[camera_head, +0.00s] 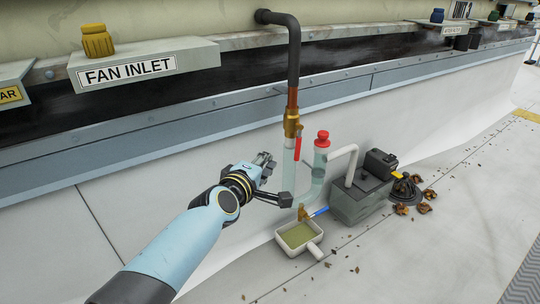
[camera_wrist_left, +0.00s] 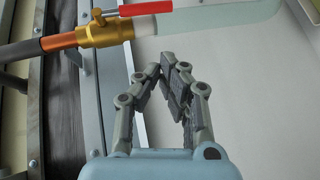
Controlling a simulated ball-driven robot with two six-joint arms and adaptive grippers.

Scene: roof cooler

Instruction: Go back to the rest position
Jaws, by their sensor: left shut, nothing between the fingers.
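My left gripper (camera_head: 276,178) reaches in from the lower left and hangs in front of the pale wall, left of the drain pipe. In the left wrist view its fingers (camera_wrist_left: 165,65) are drawn together with nothing between them. The brass valve (camera_head: 291,122) with its red lever (camera_head: 298,146) is on the pipe just above and right of the gripper. The valve (camera_wrist_left: 105,32) and the lever (camera_wrist_left: 146,8) also show at the top of the left wrist view, apart from the fingers. My right gripper is in neither view.
A clear trap with a red cap (camera_head: 322,138) joins a grey pump box (camera_head: 360,200). A white pan (camera_head: 287,238) of murky liquid stands under a small blue-handled tap (camera_head: 319,212). Dead leaves (camera_head: 424,208) lie at the right. The FAN INLET ledge (camera_head: 140,62) juts out above.

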